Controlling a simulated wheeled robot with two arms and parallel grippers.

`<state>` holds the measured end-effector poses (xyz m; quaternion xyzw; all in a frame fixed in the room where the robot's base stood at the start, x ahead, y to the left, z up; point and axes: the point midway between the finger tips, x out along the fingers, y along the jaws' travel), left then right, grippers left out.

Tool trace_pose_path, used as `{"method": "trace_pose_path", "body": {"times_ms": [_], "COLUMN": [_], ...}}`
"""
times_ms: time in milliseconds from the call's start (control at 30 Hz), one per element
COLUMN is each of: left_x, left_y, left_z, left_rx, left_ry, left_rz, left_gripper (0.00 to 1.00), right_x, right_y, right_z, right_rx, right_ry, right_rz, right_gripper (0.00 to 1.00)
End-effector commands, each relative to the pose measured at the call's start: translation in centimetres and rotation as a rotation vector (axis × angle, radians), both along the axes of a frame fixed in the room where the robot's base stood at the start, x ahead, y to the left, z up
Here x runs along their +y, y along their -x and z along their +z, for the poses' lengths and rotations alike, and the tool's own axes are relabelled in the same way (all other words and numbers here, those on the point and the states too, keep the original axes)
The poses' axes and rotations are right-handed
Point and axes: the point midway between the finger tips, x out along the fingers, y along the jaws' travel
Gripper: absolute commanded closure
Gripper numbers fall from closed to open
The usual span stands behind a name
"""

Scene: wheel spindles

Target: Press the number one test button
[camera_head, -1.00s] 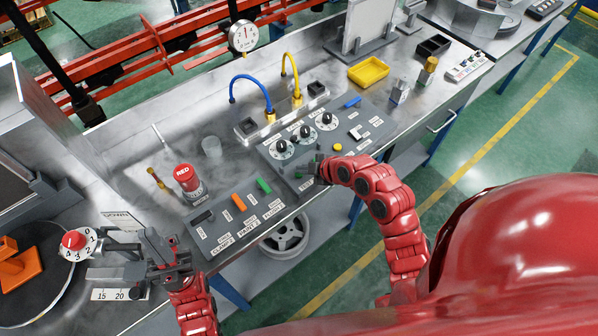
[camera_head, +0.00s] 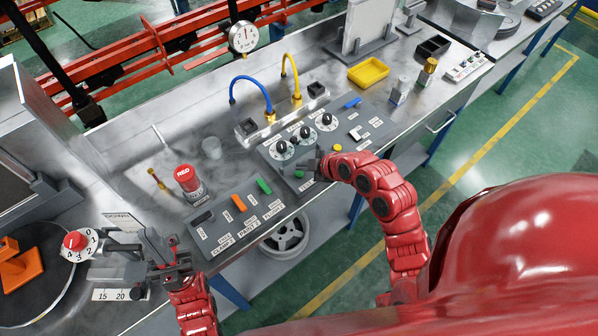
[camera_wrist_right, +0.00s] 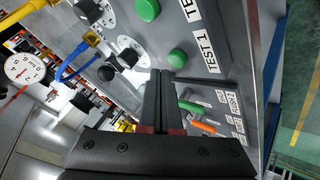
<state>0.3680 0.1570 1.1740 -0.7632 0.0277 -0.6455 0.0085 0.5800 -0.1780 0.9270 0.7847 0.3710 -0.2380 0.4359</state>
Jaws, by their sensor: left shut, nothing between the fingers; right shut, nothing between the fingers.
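The number one test button is a green round button (camera_wrist_right: 177,58) beside the label TEST 1 (camera_wrist_right: 212,50) in the right wrist view. In the head view the green button (camera_head: 299,174) shows only small on the grey control panel (camera_head: 284,190). My right gripper (camera_head: 313,167) is shut and empty over the panel, close to the button. In the right wrist view its fingertips (camera_wrist_right: 160,74) are just beside the button's edge; I cannot tell whether they touch it. My left gripper (camera_head: 170,266) is shut and empty, near the numbered red-capped dial (camera_head: 75,242).
Black knobs (camera_head: 281,147) stand on the panel close to my right gripper. A lower panel has an orange switch (camera_head: 239,203) and a green switch (camera_head: 264,187).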

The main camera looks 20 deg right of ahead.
Motion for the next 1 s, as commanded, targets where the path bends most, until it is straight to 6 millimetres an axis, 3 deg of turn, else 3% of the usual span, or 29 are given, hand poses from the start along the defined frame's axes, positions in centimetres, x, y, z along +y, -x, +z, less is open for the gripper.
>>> {"method": "trace_pose_path", "body": {"times_ms": [500, 1000], "left_x": [0.0, 0.0], "left_y": [0.0, 0.0], "left_z": [1.9, 1.8], "left_rx": [0.000, 0.000], "left_ry": [0.000, 0.000], "left_rz": [0.000, 0.000], "left_gripper": [1.00, 1.00], "right_x": [0.0, 0.0], "right_y": [0.0, 0.0], "right_z": [4.7, 4.8], "right_rx": [-0.002, 0.000], "right_ry": [-0.001, 0.000], "right_rz": [-0.001, 0.000], "right_gripper": [1.00, 1.00]}}
